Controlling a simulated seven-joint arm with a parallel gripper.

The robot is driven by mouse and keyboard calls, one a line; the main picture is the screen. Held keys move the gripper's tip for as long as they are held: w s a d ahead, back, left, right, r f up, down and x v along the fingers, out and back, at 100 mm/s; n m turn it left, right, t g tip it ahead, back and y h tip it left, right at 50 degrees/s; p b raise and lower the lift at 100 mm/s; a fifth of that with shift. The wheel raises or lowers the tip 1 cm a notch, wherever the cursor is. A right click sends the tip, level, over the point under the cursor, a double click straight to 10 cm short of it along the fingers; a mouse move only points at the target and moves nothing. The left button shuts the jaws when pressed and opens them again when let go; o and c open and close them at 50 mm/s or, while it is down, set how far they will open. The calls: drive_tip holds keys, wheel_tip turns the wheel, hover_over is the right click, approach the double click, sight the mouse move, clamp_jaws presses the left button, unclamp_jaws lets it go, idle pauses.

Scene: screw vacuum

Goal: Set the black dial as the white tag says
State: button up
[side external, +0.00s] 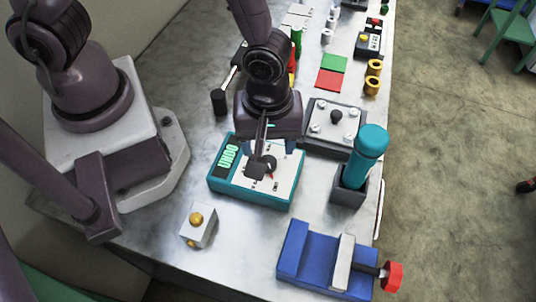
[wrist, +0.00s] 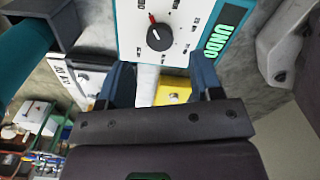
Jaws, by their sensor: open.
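The black dial (wrist: 160,37) sits on the white face of a teal meter box (side external: 222,184), with small dark marks around it. In the wrist view its red pointer is toward the top, slightly left. The dial also shows in the side view (side external: 268,163). My gripper (wrist: 157,62) is open and empty, its two fingers spread over the box with the dial between and just beyond their tips. I cannot tell if they touch the face.
Green display characters (side external: 227,158) are lit on the box. A teal-handled tool (side external: 366,155) stands in a grey holder to the right. A blue vise (side external: 310,255) and a white block with a yellow knob (side external: 197,226) are in front. A bolted plate (side external: 338,120) is behind right.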

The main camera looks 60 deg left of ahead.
sight(272, 163)
drive_tip(key=shift+f, duration=2.65)
drive_tip(key=shift+c, duration=0.3)
drive_tip(key=c, duration=0.9)
drive_tip(key=shift+o, duration=0.2)
